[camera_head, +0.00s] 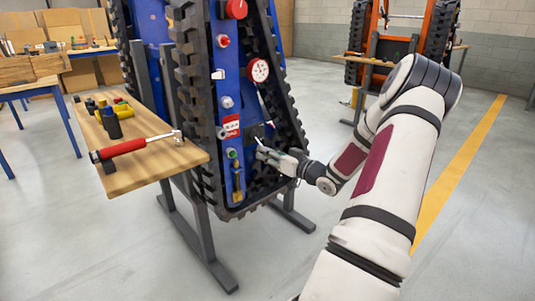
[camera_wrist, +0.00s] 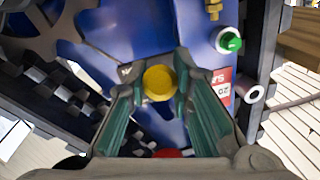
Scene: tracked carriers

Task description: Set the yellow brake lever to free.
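The yellow round knob of the brake lever (camera_wrist: 160,83) shows end-on in the wrist view. It sits between the two fingertips of my gripper (camera_wrist: 161,79). The fingers stand close on both sides of it; I cannot tell whether they press on it. In the head view my gripper (camera_head: 266,154) is at the right side of the carrier's blue panel (camera_head: 222,112), by a dark plate (camera_head: 255,132). There the yellow knob is not clearly seen, and the lever's setting cannot be read.
A green button (camera_head: 232,154) is close left of my gripper, also in the wrist view (camera_wrist: 230,42). A wooden shelf (camera_head: 155,161) with a red-handled tool (camera_head: 122,148) stands left.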

